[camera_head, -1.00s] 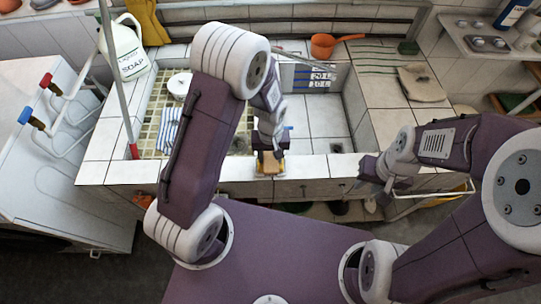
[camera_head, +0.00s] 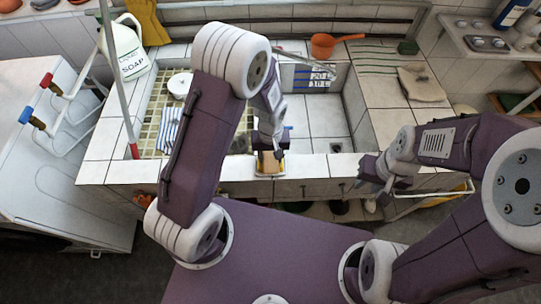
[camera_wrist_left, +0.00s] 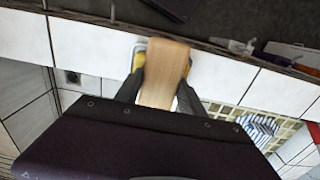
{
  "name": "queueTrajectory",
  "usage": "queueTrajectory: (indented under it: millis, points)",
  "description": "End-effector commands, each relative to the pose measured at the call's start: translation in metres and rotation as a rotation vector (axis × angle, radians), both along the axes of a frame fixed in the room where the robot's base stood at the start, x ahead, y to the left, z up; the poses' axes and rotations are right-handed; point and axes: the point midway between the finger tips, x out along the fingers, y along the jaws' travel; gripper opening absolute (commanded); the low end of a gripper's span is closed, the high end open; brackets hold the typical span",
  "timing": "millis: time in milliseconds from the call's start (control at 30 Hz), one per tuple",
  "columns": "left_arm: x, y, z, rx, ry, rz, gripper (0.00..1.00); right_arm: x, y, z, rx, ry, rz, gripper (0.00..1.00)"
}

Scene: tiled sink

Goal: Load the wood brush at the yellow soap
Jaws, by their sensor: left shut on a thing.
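My left gripper (camera_head: 268,146) is shut on the wood brush (camera_wrist_left: 166,72), a light brown block. In the head view, the brush (camera_head: 268,162) is over the tiled front ledge of the sink. The yellow soap (camera_wrist_left: 138,62) lies under the brush in a pale dish (camera_wrist_left: 140,42). Yellow shows on both sides of the brush, and most of the soap is hidden. I cannot tell whether brush and soap touch. My right gripper (camera_head: 372,174) hangs to the right, apart from them; its opening is unclear.
The tiled sink basin (camera_head: 318,122) lies behind the ledge. An orange ladle (camera_head: 322,46) is at the back, with a white soap jug (camera_head: 126,52) at the back left. A striped cloth (camera_wrist_left: 258,127) lies inside the left basin. The ledge beside the dish is clear.

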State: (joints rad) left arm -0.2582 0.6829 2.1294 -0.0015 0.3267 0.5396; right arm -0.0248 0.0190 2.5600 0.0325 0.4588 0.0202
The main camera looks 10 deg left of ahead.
Motion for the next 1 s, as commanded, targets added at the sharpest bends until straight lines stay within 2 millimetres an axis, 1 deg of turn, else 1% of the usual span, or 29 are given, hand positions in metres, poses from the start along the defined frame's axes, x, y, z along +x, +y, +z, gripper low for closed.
queueTrajectory:
  millis: [67,133,733,800,1000]
  points:
    - [-0.002,0.0,0.001,0.002,0.006,0.0,0.14,0.0,0.0,0.002,0.0,0.0,0.0,0.31]
    - [-0.002,0.0,0.007,0.001,0.004,0.0,0.14,0.0,0.0,0.008,0.0,0.0,0.0,0.31]
    - [-0.001,0.0,0.068,0.0,0.002,0.0,0.14,0.0,0.0,0.064,0.0,0.0,0.0,0.31]
    - [-0.001,0.0,0.072,0.0,0.002,0.0,0.14,0.0,0.0,0.066,0.0,0.0,0.0,0.31]
    - [-0.001,0.0,0.069,0.0,0.002,0.0,0.14,0.0,0.0,0.064,0.0,0.0,0.0,0.31]
